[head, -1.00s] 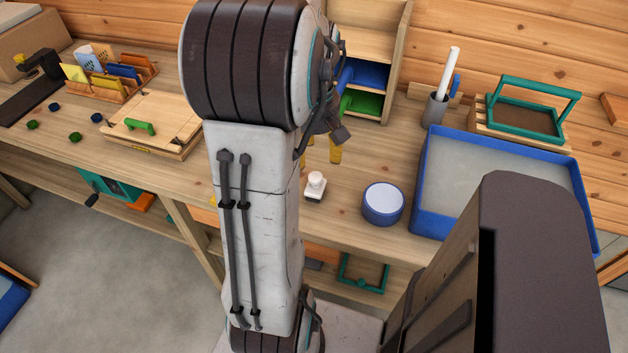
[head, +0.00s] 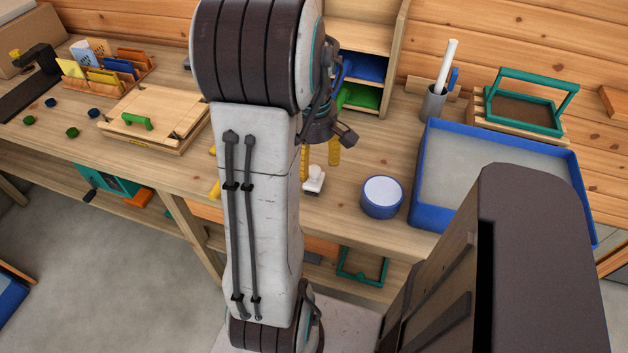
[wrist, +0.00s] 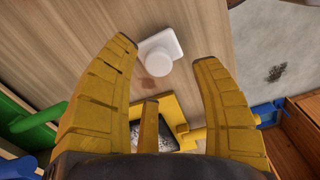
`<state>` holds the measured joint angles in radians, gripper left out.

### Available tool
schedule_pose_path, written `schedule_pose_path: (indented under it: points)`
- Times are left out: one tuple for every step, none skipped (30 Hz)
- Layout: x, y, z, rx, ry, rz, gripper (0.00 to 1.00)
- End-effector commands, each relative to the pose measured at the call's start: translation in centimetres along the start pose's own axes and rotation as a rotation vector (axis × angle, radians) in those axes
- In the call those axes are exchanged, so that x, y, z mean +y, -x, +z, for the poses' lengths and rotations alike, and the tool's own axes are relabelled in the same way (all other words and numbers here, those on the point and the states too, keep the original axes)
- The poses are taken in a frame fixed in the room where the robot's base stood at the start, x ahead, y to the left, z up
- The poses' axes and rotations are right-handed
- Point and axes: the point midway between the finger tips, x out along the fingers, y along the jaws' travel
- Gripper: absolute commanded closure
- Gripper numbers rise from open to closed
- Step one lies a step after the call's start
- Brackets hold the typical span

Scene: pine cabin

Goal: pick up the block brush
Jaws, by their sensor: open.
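The block brush looks to be the small white block with a round knob (head: 314,180), standing on the workbench (head: 345,213) just right of my forearm. No bristles show. In the wrist view the white block brush (wrist: 158,55) lies beyond and between my fingertips. My gripper (wrist: 165,50) has yellow fingers spread wide apart with nothing between them. In the head view my gripper (head: 320,162) is partly hidden behind my arm, its fingers pointing down close behind the brush. I cannot tell how high the tips are above the bench.
A blue round tub (head: 381,198) stands right of the brush, with a large blue tray (head: 432,217) beyond it. A wooden shelf with blue and green bins (head: 362,96) stands behind. A yellow frame (wrist: 185,113) lies near my fingers in the wrist view.

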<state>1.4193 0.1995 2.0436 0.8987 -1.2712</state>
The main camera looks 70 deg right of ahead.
Motion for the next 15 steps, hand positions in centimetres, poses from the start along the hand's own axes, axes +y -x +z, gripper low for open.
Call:
schedule_pose_path:
  points:
    - [0.0,-0.8,0.0,-0.001,-0.001,-0.004,0.41]
    - [0.1,-1.1,0.0,-0.001,-0.001,-0.004,0.41]
    - [0.1,-1.6,0.1,-0.001,-0.001,-0.005,0.41]
    - [0.1,-2.0,0.0,-0.001,-0.001,-0.003,0.41]
    - [0.1,-2.2,0.0,-0.001,-0.001,-0.003,0.41]
    - [0.1,-2.6,0.0,-0.001,-0.001,-0.002,0.41]
    - [0.1,-2.8,0.0,-0.001,-0.001,-0.002,0.41]
    - [0.1,-3.0,0.0,-0.001,-0.001,-0.002,0.41]
    - [0.1,-3.2,0.0,-0.001,-0.001,-0.002,0.41]
    - [0.1,-3.3,0.0,-0.001,-0.001,-0.002,0.41]
    - [0.1,-3.4,0.0,0.0,-0.001,-0.001,0.41]
    - [0.1,-3.4,0.0,0.0,-0.001,0.0,0.41]
    - [0.1,-3.4,0.0,0.0,-0.001,0.0,0.41]
    - [0.1,-3.4,0.0,0.0,-0.001,0.0,0.41]
    - [0.1,-3.4,0.0,0.0,-0.001,0.0,0.41]
